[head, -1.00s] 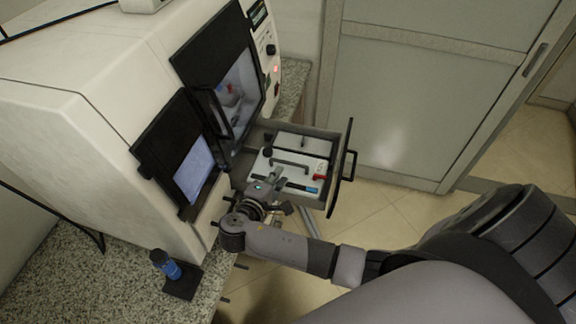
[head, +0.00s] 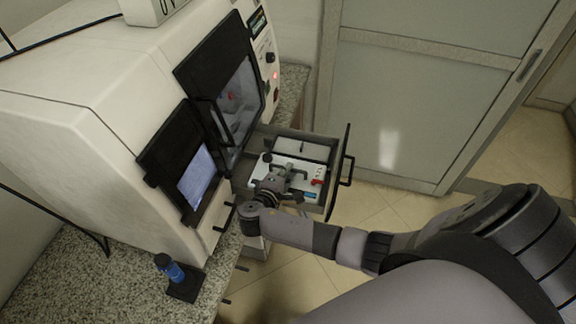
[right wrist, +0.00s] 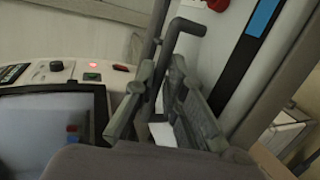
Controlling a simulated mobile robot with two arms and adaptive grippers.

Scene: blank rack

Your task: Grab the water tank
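The water tank (head: 316,172) sits in the pulled-out drawer of the white machine. It is pale, with a black handle, a red cap (head: 317,182) and a blue strip (head: 309,194). My right gripper (head: 292,172) is over the tank, at its handle, and hides part of it. In the right wrist view the tank (right wrist: 222,55) is close, and the dark handle (right wrist: 181,38) runs down to between the two fingers (right wrist: 168,95). The fingers stand apart; I see no clear grip on the handle. My left gripper is not in view.
The drawer's front panel (head: 340,172) with its bar handle stands to the right of the tank. The white machine (head: 70,140) with dark doors fills the left. Cabinet doors (head: 420,110) are behind.

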